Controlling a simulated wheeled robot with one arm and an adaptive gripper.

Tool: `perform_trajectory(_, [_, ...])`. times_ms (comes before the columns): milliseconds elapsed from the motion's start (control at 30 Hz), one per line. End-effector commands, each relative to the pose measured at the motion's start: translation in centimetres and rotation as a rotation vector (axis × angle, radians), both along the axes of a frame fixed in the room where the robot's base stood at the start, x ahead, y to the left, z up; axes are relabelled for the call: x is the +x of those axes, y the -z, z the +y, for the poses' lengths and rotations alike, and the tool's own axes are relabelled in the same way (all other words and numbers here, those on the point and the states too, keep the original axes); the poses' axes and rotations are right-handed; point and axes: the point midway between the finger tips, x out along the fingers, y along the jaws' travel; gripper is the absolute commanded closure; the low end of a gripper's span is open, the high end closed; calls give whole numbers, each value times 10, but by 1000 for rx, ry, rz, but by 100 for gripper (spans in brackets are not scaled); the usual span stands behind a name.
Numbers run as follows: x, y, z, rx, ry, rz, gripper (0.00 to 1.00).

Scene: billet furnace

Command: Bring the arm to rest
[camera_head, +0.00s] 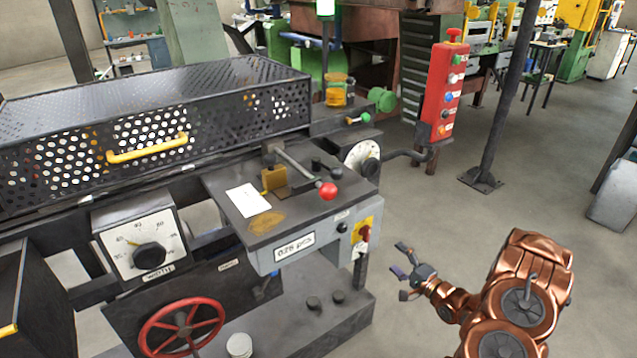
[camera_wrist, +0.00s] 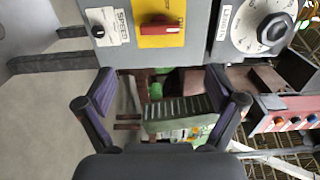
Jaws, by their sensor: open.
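My copper-coloured arm (camera_head: 520,290) reaches in from the lower right in the head view. My gripper (camera_head: 402,272) is at its left end, over open floor just right of the machine's front corner. In the wrist view my gripper (camera_wrist: 160,100) shows two dark fingers with purple pads, spread wide with nothing between them. The grey machine (camera_head: 310,225) stands left of my gripper, with a clear gap between them in the head view. Its red rotary switch on a yellow plate (camera_wrist: 160,30) is ahead of the fingers in the wrist view, beside a speed knob (camera_wrist: 98,31).
A red-knobbed lever (camera_head: 328,191) and a dial with a crank (camera_head: 362,162) stick out from the machine. A red button pendant (camera_head: 443,92) and a dark post (camera_head: 500,100) stand behind. A red handwheel (camera_head: 182,328) is at lower left. Grey floor (camera_head: 420,215) is clear around my gripper.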

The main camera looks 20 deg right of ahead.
Motion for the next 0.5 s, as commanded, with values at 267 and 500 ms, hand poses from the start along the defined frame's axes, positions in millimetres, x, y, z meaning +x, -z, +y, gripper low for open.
perform_trajectory(267, [12, -5, -1, -86, 2, 46, 6])
perform_trajectory(500, [41, -21, -7, -372, 14, 213, 6])
